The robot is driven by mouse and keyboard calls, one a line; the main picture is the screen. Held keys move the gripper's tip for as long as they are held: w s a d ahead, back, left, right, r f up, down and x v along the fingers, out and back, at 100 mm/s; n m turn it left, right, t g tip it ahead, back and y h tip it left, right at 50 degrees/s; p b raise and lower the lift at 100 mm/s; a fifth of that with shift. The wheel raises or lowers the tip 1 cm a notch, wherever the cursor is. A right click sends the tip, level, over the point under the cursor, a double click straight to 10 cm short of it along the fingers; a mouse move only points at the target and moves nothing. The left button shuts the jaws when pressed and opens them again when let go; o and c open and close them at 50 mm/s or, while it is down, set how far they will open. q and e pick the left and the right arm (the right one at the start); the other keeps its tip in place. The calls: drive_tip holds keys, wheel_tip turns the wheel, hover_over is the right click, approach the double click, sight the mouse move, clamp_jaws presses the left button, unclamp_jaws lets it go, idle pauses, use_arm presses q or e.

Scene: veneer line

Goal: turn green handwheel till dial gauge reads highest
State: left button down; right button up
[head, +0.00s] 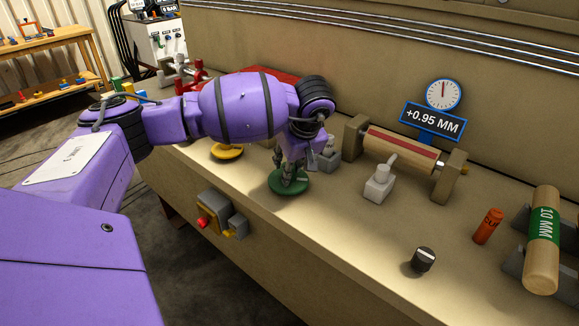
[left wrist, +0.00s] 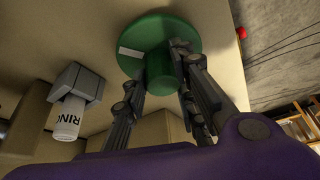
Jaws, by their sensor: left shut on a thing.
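The green handwheel (head: 278,186) lies flat on the beige bench top. It also shows in the left wrist view (left wrist: 185,28), with a pale mark on its disc and a green hub in the middle. My left gripper (head: 293,173) reaches down onto it from above. In the left wrist view its fingers (left wrist: 162,68) are shut on the hub, one on each side. The dial gauge (head: 443,93) has a white round face and blue rim, with its needle pointing about straight up. The display below it (head: 433,121) reads +0.95 MM. My right gripper is not in view.
A yellow wheel (head: 227,152) sits left of the green one. A roller (head: 400,147) between blocks stands behind right, with a grey block (head: 379,184) before it. A black knob (head: 423,260), an orange cylinder (head: 488,226) and a "10 MM" roll (head: 543,240) are at right.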

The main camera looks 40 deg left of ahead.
use_arm(q)
drive_tip(key=shift+w+d+r, duration=0.1)
drive_tip(key=shift+w+r, duration=0.1)
drive_tip(key=shift+w, duration=0.05)
drive_tip(key=c, duration=1.6)
unclamp_jaws()
drive_tip(key=shift+o, duration=0.3)
drive_tip(key=shift+w+f, duration=0.1)
drive_tip(key=shift+f, duration=0.05)
drive_tip(key=v, duration=1.2)
